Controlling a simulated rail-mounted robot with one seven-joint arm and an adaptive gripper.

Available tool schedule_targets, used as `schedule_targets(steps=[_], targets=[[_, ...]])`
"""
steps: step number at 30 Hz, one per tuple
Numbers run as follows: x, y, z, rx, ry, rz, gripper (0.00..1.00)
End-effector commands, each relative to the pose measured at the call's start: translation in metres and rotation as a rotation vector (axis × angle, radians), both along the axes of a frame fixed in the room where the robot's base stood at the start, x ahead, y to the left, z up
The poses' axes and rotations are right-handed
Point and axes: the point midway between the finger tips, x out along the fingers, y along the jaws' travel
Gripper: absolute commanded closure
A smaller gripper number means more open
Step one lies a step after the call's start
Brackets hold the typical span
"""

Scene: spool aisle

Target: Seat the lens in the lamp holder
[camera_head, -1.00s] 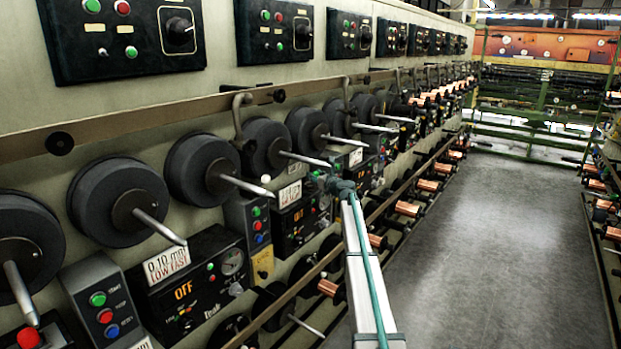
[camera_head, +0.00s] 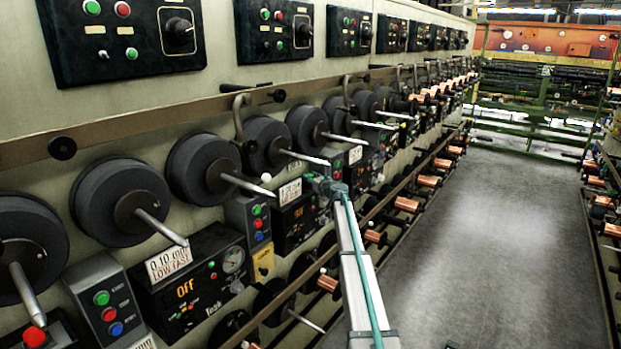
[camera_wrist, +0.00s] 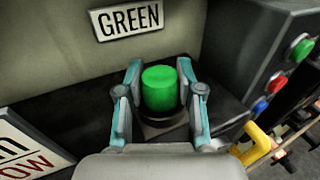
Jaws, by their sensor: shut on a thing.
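A green cylindrical lens (camera_wrist: 160,88) stands upright between the two fingers of my gripper (camera_wrist: 160,68) in the wrist view. The fingers are shut on it from left and right. A dark round holder (camera_wrist: 163,115) shows just below the lens, on a dark ledge. Whether the lens touches the holder or sits down in it, I cannot tell. In the head view my gripper (camera_head: 318,182) is small, close to the machine front below the row of spindles, and the lens cannot be made out there.
A plate reading GREEN (camera_wrist: 127,19) is on the wall behind the holder. A button box (camera_wrist: 275,80) stands to the right, with a yellow part (camera_wrist: 257,140) below it. Metal spindles (camera_head: 303,157) jut out near my gripper. The aisle floor (camera_head: 480,230) is clear at right.

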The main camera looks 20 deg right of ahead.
Motion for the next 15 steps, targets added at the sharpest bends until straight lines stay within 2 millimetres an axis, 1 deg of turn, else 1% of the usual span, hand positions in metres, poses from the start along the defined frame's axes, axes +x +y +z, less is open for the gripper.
schedule_targets(steps=[3,4,6,8,15], targets=[[0.0000,0.0000,-0.0043,0.000,0.000,0.000,0.90],[0.0000,0.0001,-0.0028,0.000,0.000,0.000,0.59],[0.0000,0.0000,-0.0026,0.000,0.000,0.000,0.47],[0.0000,0.0000,-0.0026,0.000,0.000,0.000,0.39],[0.0000,0.0000,-0.0024,0.000,0.000,0.000,0.39]])
